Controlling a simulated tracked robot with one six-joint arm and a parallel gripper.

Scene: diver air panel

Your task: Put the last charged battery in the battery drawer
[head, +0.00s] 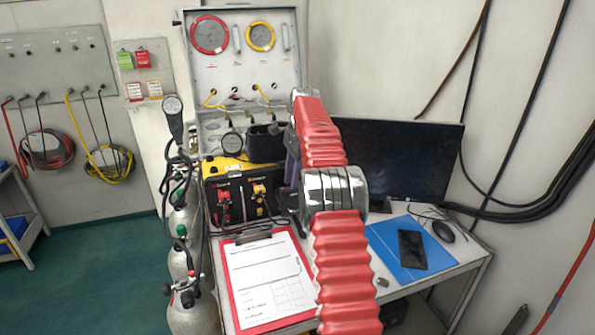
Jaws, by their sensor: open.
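My red, ribbed arm reaches up across the middle of the head view and bends down at the far end. My gripper (288,199) is small and dark, partly hidden by the arm, beside the right side of a black unit (238,198) with red and yellow connectors. It is open, and I see nothing held in it. I cannot pick out a charged battery or tell which part is the battery drawer. A dark box (266,143) stands on the yellow-topped equipment behind the unit, left of my arm.
A red clipboard (235,300) lies at the front of the desk. A monitor (400,155), blue folder (385,242), phone (412,250) and mouse (443,231) are on the right. An open gauge case (243,55) stands behind. Gas cylinders (190,310) stand along the left edge.

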